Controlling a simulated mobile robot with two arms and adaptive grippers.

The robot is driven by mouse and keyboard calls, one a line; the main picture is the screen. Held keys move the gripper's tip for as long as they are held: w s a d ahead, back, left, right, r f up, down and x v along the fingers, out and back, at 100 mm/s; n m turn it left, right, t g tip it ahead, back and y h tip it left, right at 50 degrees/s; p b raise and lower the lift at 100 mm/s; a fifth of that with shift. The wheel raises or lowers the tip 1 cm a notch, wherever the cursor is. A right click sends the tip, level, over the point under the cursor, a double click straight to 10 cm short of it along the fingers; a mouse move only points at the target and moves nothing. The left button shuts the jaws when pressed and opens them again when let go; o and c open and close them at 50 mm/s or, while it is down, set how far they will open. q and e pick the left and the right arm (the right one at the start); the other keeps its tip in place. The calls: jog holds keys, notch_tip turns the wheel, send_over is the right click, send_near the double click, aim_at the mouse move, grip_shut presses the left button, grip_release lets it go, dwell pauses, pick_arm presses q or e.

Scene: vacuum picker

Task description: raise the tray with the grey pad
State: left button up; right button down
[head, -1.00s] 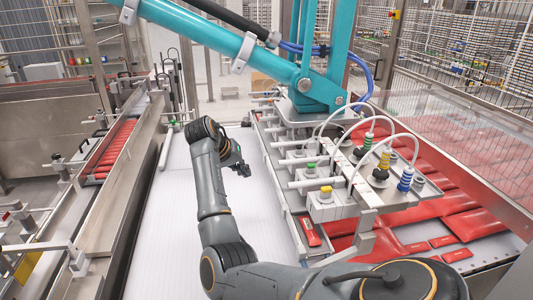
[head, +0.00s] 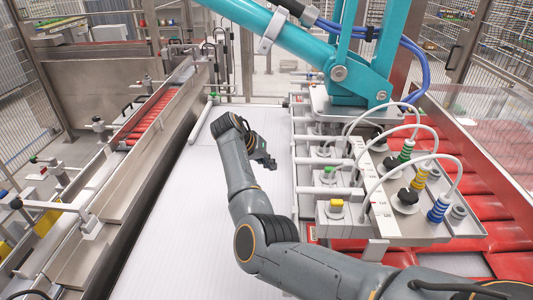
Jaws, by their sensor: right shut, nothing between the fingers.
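My right gripper (head: 265,162) is shut and empty. It hangs over the white ribbed belt (head: 170,225), left of the picker's metal frame and apart from it. My right arm reaches in from the lower right. I cannot pick out a tray with a grey pad for certain. The picker head (head: 385,185) is a metal plate carrying hoses with green, yellow and blue fittings. A green cap (head: 328,169) and a yellow cap (head: 336,204) sit on small blocks at its left side. My left gripper is not in view.
A teal picker arm (head: 300,45) crosses above the plate. Red packs (head: 500,235) lie under and right of it. A metal rail (head: 130,195) runs along the belt's left, with red pieces (head: 153,115) beyond. Wire fencing stands around. The belt is clear.

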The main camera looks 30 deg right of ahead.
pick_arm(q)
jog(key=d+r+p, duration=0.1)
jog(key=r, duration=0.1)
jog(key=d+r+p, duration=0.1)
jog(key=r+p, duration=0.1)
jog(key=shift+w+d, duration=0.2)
pick_arm(e)
jog(key=s+d+f, duration=0.1)
jog(key=d+f, duration=0.1)
jog(key=d, duration=0.3)
jog(key=shift+s+d+f, duration=0.3)
jog(key=shift+s+d, duration=0.05)
jog(key=shift+s, duration=0.05)
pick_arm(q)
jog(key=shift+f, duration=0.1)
